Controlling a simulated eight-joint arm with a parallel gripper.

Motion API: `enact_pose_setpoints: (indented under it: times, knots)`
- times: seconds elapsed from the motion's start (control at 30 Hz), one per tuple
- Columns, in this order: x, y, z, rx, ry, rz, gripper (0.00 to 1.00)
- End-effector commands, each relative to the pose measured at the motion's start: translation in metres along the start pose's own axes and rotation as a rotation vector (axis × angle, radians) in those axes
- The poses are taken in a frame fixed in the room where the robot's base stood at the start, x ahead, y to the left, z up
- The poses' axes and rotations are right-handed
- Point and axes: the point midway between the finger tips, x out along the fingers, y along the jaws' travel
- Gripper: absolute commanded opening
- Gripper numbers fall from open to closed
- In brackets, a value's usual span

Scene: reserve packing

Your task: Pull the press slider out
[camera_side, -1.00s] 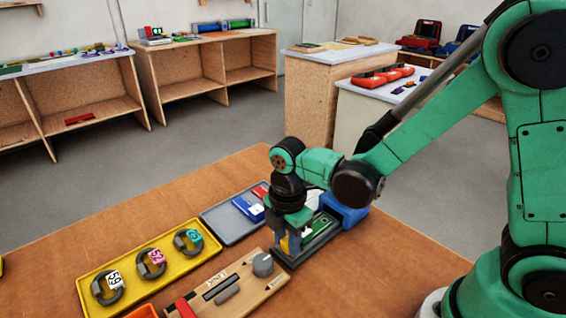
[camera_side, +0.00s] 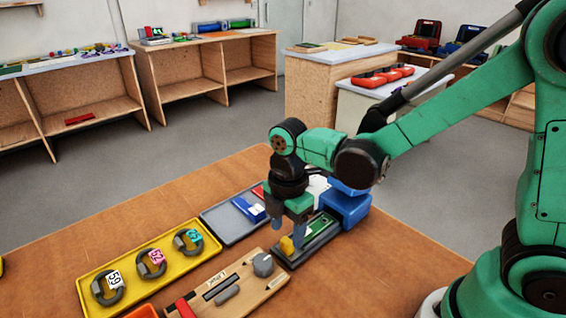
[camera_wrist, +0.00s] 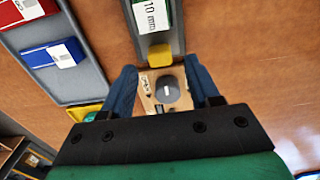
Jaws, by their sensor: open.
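The press is a dark grey tray (camera_side: 306,253) with a blue block (camera_side: 345,208) at its far right end. A green piece (camera_side: 319,226) lies in the tray; its 10 mm label (camera_wrist: 150,17) shows in the wrist view. A yellow tab (camera_side: 287,246), apparently the slider's handle, sits at the near end; it also shows in the wrist view (camera_wrist: 159,53). My gripper (camera_side: 286,232) is open, pointing down by the yellow tab. In the wrist view its blue fingers (camera_wrist: 160,80) are spread, with the tab near the gap between their tips; contact cannot be told.
A wooden board (camera_side: 240,292) with a grey knob (camera_side: 263,265) lies close in front of the press. A yellow tray (camera_side: 180,268) with several labelled grey rings is on the left. A grey tray (camera_side: 222,228) with blue and red boxes is behind. Bare table lies to the right.

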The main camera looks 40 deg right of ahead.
Motion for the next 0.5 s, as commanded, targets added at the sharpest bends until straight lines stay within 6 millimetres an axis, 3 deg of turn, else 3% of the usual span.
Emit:
enact_pose_setpoints:
  times: [0.5]
  knots:
    - [-0.051, 0.0, 0.0, 0.0, 0.0, 0.0, 0.55]
